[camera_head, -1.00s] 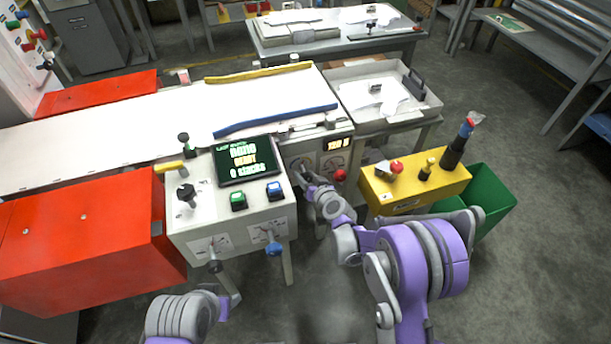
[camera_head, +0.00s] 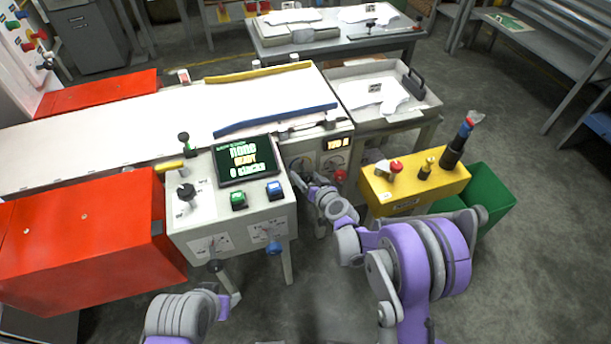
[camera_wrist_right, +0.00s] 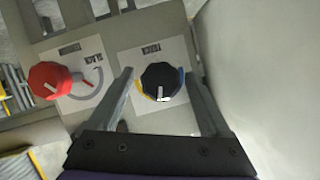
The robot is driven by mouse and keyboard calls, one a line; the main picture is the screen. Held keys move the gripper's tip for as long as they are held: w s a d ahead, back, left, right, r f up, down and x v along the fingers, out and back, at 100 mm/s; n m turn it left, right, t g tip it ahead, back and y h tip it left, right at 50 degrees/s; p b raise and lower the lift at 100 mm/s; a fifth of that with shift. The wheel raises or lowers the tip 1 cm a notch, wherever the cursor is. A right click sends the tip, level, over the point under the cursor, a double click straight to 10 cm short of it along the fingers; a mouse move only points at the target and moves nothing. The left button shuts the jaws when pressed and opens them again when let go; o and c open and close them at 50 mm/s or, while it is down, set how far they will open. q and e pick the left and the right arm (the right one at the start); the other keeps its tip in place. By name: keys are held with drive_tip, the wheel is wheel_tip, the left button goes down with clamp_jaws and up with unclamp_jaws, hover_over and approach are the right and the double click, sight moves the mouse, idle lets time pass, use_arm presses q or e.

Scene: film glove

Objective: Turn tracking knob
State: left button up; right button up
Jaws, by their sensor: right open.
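The black tracking knob (camera_wrist_right: 161,82) sits on a white label plate with blue and yellow arc marks in the right wrist view. My right gripper (camera_wrist_right: 158,84) is open, with one finger on each side of the knob. I cannot tell whether the fingers touch it. In the head view my right gripper (camera_head: 310,186) is at the machine's front panel, and the black knob is hard to make out there. The left arm shows at the bottom left; its gripper (camera_head: 226,284) is too unclear to read.
A red knob (camera_wrist_right: 52,80) is left of the black knob in the wrist view. A yellow box (camera_head: 400,175) with buttons and a green bin (camera_head: 495,205) stand right of the panel. The console with a screen (camera_head: 246,160) stands to the left.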

use_arm(q)
drive_tip(key=shift+r+p, duration=0.6)
drive_tip(key=shift+r, duration=0.25)
use_arm(e)
drive_tip(key=v, duration=1)
drive_tip(key=s+d+r+g+h, duration=0.1)
drive_tip(key=s+d+r+g, duration=0.1)
drive_tip(key=s+r, duration=0.3)
drive_tip(key=s+d+r+g, duration=0.2)
drive_tip(key=s, duration=0.6)
drive_tip(key=s+d+g+h, duration=0.2)
drive_tip(key=s+d, duration=0.2)
drive_tip(key=s, duration=0.5)
drive_tip(key=s+d+g+h, duration=0.25)
drive_tip(key=s+d, duration=0.25)
drive_tip(key=s, duration=0.4)
use_arm(q)
wheel_tip(320, 180, up, 18)
drive_tip(key=w+p, duration=0.1)
drive_tip(key=p, duration=1.5)
drive_tip(key=shift+w+t, duration=0.4)
use_arm(e)
wheel_tip(320, 180, up, 18)
drive_tip(key=w+t, duration=0.1)
drive_tip(key=shift+w+d+m, duration=0.2)
drive_tip(key=shift+m, duration=0.2)
